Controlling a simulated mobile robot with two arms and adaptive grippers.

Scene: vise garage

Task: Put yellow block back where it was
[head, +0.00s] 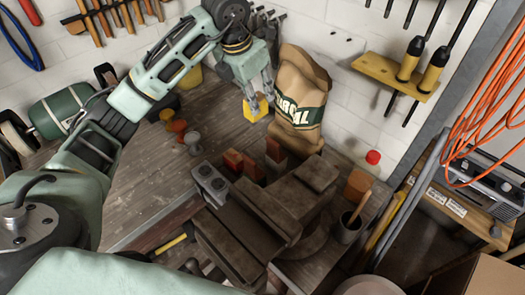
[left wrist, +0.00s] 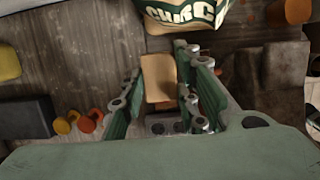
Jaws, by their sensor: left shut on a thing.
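The yellow block (head: 256,109) is at the back of the workbench, just left of the charcoal bag. My left gripper (head: 260,97) comes down from above and is shut on it. In the left wrist view the yellow block (left wrist: 158,78) sits between the two fingers of my left gripper (left wrist: 158,92), with its pale top face showing. I cannot tell whether its underside touches the bench. My right gripper is not in view.
The paper charcoal bag (head: 298,105) stands close to the right. Small orange and grey cups (head: 192,140) stand to the left. Reddish blocks (head: 274,150), a grey two-hole block (head: 210,178) and the vise (head: 265,210) are in front. The bench (head: 130,185) is clear at front left.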

